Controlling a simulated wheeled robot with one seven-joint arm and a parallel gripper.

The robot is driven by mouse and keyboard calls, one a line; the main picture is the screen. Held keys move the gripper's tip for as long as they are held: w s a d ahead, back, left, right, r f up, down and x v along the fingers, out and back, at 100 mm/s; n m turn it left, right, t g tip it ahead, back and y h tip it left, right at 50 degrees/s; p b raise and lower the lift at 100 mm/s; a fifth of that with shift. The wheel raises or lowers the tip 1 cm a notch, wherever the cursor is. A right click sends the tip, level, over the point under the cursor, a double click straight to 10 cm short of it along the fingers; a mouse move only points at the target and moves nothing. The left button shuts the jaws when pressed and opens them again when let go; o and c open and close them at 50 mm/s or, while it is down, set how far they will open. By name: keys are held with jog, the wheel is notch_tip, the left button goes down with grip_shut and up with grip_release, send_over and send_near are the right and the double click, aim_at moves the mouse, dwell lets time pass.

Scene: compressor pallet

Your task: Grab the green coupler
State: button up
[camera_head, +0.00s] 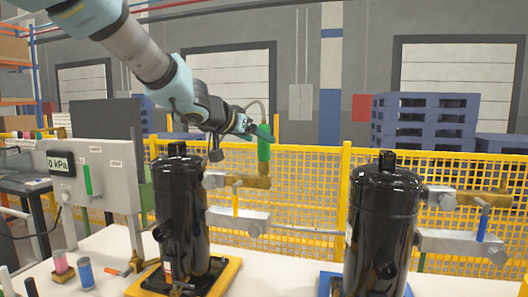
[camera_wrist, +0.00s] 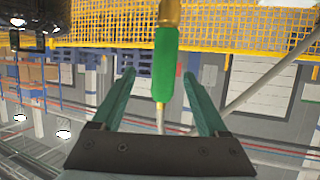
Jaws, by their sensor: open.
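In the wrist view the green coupler (camera_wrist: 165,62) has a brass end and appears between the two teal fingers of my open gripper (camera_wrist: 158,76). The fingers stand apart from it, with gaps on both sides. Whether the coupler is fully between them in depth, I cannot tell.
A grey gauge panel (camera_head: 97,178) stands left; yellow mesh fencing (camera_head: 310,185) runs behind.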

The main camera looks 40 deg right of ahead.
aim_at(260, 140)
jog(key=x, duration=0.5)
jog(key=shift+w+a+f+b, duration=0.1)
jog(key=shift+w+b, duration=0.2)
jog(key=shift+b, duration=0.1)
jog(key=shift+c, duration=0.3)
grip_shut()
